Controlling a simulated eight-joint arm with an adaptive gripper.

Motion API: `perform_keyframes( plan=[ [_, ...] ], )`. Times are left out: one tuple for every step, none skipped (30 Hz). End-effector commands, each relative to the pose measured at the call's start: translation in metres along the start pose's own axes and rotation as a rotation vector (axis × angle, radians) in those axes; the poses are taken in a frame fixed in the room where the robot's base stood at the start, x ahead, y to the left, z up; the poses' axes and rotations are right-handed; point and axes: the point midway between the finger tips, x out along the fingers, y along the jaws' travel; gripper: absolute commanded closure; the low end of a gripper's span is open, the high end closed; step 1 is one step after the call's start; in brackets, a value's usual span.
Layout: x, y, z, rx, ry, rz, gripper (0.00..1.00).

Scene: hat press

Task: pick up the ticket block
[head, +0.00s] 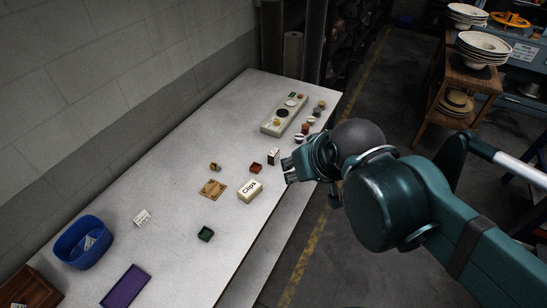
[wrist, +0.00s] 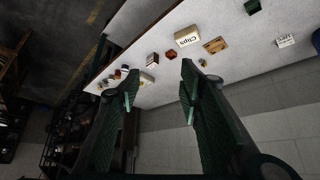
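A small white block with dark print (head: 142,217), the likeliest ticket block, lies on the table at the left, near the blue bin. It also shows at the right of the wrist view (wrist: 285,41); its print is too small to read surely. A small upright block with a white face and dark side (head: 273,155) stands close to my gripper and shows beyond the fingers in the wrist view (wrist: 152,59). My gripper (head: 288,169) is over the table's right edge, far from the printed white block. In the wrist view its fingers (wrist: 158,78) are apart with nothing between them.
A Clips box (head: 250,190), a red box (head: 256,168), a wooden piece (head: 212,188) and a green box (head: 206,234) lie mid-table. A blue bin (head: 70,250) and purple tray (head: 125,287) are at the near left. A control panel (head: 278,122) is at the far end.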

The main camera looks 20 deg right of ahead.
Motion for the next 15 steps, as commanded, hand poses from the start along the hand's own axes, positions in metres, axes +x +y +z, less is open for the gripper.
perform_keyframes(
  plan=[
    [0.001,0.0,-0.002,0.003,-0.002,0.001,0.63],
    [0.002,0.0,-0.003,0.005,-0.003,0.002,0.63],
    [0.003,0.0,-0.005,0.009,-0.006,0.003,0.63],
    [0.004,0.001,-0.007,0.013,-0.008,0.004,0.63],
    [0.006,0.001,-0.009,0.018,-0.01,0.005,0.63],
    [0.008,0.001,-0.011,0.025,-0.013,0.007,0.63],
    [0.01,0.001,-0.014,0.03,-0.016,0.009,0.63],
    [0.011,0.002,-0.016,0.035,-0.02,0.011,0.63],
    [0.014,0.002,-0.019,0.044,-0.024,0.014,0.63],
    [0.016,0.002,-0.022,0.05,-0.028,0.017,0.63],
    [0.019,0.003,-0.024,0.056,-0.032,0.019,0.63],
    [0.022,0.003,-0.028,0.066,-0.037,0.023,0.63],
    [0.024,0.004,-0.031,0.073,-0.04,0.025,0.63],
    [0.027,0.004,-0.034,0.08,-0.044,0.028,0.63],
    [0.031,0.004,-0.037,0.09,-0.049,0.031,0.63]
  ],
)
